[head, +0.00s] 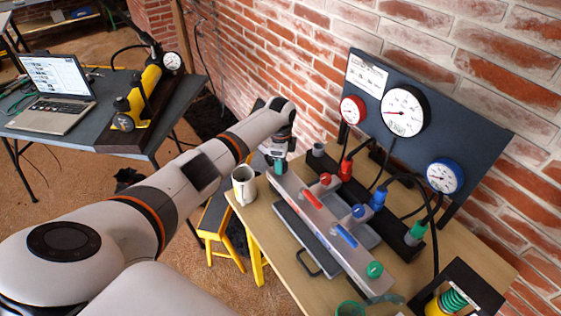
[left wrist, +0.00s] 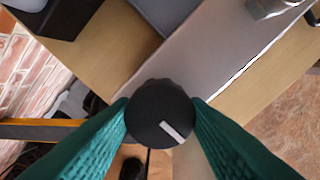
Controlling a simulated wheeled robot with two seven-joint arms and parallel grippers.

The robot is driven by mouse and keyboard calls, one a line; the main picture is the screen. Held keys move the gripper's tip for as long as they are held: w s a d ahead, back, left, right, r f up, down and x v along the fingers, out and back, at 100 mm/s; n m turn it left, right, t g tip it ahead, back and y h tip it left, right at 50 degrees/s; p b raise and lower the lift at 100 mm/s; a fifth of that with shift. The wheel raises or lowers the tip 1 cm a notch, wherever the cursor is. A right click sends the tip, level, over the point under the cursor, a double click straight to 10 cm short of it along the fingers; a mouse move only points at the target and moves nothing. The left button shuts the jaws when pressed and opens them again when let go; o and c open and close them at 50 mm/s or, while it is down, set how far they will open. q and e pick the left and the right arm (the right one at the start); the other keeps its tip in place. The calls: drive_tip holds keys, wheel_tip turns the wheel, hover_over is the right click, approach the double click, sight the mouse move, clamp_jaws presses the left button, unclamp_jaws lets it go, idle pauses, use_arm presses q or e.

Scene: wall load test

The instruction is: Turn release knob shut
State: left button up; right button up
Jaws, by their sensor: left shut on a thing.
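The release knob (left wrist: 160,113) is round and black with a white pointer line, in the left wrist view. The line slants down to the right there. My left gripper (head: 279,166) is at the far left end of the grey manifold block (head: 330,222) in the head view. Its green fingers lie on both sides of the knob and are shut on it. In the head view the gripper hides the knob. My right gripper is not in view.
The block carries red, blue and green knobs and handles on a wooden table (head: 262,222). A mug (head: 244,184) stands close to my left gripper. Behind are hoses and a dark panel (head: 452,125) with several gauges. A yellow stool (head: 214,222) stands beside the table.

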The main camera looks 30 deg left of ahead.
use_arm(q)
drive_tip(key=shift+r, duration=0.1)
idle(0.3)
drive_tip(key=o, duration=1)
wheel_tip(320, 180, up, 12)
drive_tip(key=shift+b, duration=0.95)
